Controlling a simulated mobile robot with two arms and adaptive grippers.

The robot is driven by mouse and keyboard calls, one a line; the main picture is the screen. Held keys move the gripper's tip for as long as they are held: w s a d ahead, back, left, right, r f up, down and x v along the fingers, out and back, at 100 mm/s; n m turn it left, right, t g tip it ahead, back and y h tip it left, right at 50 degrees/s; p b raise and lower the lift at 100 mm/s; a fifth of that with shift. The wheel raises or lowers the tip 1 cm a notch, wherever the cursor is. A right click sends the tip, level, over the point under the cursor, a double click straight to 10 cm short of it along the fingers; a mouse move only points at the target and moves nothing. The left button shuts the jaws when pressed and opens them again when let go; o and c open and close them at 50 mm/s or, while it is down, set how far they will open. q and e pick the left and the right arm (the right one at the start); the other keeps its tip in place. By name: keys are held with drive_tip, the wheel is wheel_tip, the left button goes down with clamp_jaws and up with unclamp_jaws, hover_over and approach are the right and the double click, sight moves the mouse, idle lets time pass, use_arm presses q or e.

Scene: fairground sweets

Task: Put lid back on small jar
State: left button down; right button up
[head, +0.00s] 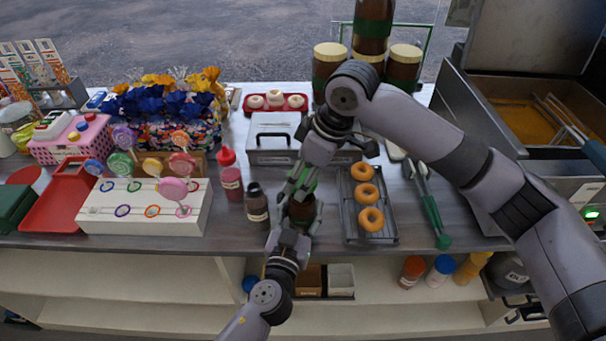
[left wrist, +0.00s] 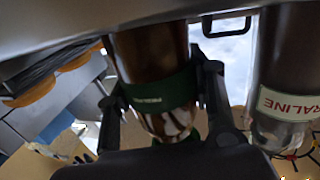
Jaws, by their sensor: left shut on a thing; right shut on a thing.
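The small jar (head: 303,211), dark brown with a green band, stands upright near the counter's front edge. It fills the middle of the left wrist view (left wrist: 155,55), where its green label (left wrist: 160,92) shows. My left gripper (head: 292,228) is shut around the jar, with one finger on each side of it in the wrist view. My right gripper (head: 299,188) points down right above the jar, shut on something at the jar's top. The lid is hidden between its fingers, and I cannot tell whether it touches the rim.
A dark praline bottle (head: 257,206) stands close left of the jar, also in the wrist view (left wrist: 288,75). A red bottle (head: 230,176) is behind it. A tray (head: 352,226) of doughnuts lies close on the right, then tongs (head: 432,210). A white lollipop stand (head: 110,213) is farther left.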

sight(302, 210)
drive_tip(key=shift+f, duration=0.6)
drive_tip(key=shift+f, duration=0.1)
drive_tip(key=shift+f, duration=0.75)
drive_tip(key=shift+f, duration=0.6)
